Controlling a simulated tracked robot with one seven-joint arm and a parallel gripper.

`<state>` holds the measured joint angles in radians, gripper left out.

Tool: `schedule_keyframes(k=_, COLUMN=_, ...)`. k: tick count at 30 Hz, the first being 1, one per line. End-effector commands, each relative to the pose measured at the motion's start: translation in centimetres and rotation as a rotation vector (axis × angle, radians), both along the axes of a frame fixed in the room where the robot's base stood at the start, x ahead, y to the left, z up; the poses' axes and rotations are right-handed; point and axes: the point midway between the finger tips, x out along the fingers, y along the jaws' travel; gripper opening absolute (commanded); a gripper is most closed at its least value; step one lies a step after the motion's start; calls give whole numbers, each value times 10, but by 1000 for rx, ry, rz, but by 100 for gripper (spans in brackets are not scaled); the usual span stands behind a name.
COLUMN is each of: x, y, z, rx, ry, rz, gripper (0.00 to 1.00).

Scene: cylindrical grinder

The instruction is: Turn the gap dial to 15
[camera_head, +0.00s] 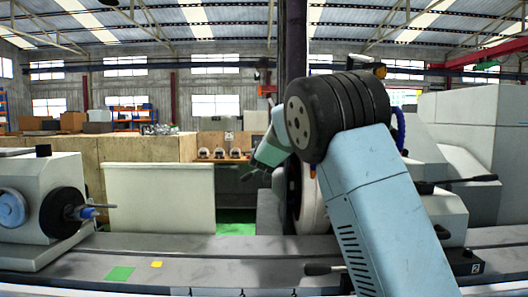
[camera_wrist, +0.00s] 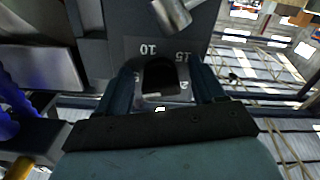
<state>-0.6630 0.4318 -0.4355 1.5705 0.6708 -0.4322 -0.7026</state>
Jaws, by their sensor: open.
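A dark knob, apparently the gap dial (camera_wrist: 161,76), shows in the wrist view on a grey panel (camera_wrist: 130,28). The panel has upside-down numbers "10" (camera_wrist: 147,49) and "15" (camera_wrist: 182,57) beside it; other marks are partly hidden. My gripper (camera_wrist: 164,88) is open, with one finger on each side of the dial. I cannot tell whether the fingers touch it, nor where the dial points. In the head view my gripper (camera_head: 250,174) is small beyond my arm, left of the grinding wheel (camera_head: 312,205); the dial cannot be made out there.
A metal cylindrical part (camera_wrist: 172,14) sticks out near the panel's top in the wrist view. In the head view a workhead with a chuck (camera_head: 65,212) stands left on the machine bed (camera_head: 200,265). A lever (camera_head: 325,268) sits in front of the wheel.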

Motion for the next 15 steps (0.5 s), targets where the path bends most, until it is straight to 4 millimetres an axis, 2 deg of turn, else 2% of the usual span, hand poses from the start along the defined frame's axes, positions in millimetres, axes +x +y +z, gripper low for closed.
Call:
schedule_keyframes(k=4, x=0, y=0, z=0, rx=0, ry=0, rz=0, gripper=68)
schedule_keyframes(k=15, x=0, y=0, z=0, rx=0, ry=0, rz=0, gripper=32)
